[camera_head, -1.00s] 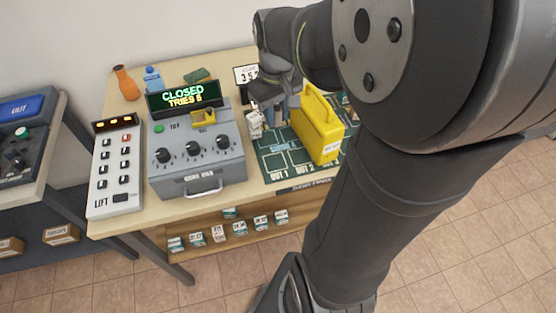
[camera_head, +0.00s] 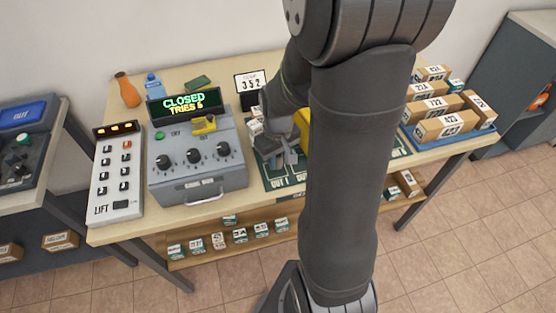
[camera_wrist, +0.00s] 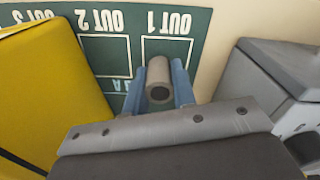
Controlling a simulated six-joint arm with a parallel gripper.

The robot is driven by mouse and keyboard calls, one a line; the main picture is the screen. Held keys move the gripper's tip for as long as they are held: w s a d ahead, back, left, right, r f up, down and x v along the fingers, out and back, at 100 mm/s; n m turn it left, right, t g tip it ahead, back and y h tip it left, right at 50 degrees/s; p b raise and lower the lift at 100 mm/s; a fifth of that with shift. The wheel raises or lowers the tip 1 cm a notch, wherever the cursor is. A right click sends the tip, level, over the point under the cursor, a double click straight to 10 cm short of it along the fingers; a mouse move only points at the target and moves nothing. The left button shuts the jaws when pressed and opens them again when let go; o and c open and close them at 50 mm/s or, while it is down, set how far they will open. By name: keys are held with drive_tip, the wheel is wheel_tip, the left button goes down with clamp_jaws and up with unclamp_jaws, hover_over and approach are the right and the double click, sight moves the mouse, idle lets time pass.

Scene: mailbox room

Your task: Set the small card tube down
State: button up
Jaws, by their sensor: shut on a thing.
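The small card tube (camera_wrist: 161,92) is a short grey-brown cylinder with a dark hole in its end. In the wrist view it sits between the blue fingers of my gripper (camera_wrist: 162,82), which is shut on it. It is over the OUT 1 square of the green mat (camera_wrist: 114,60). I cannot tell whether it touches the mat. In the head view my gripper (camera_head: 284,162) is low at the front left of the mat (camera_head: 292,181), and the tube cannot be made out there.
A yellow case (camera_wrist: 45,85) stands close on the left in the wrist view. The grey dial box (camera_head: 205,172), reading CLOSED, is close beside my gripper. Cartons on a blue tray (camera_head: 468,137) stand at the right.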

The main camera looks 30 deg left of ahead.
drive_tip(key=shift+f, duration=0.65)
drive_tip(key=shift+f, duration=0.15)
drive_tip(key=o, duration=1)
drive_tip(key=shift+c, duration=0.2)
wheel_tip(320, 180, up, 12)
drive_tip(key=shift+r, duration=0.2)
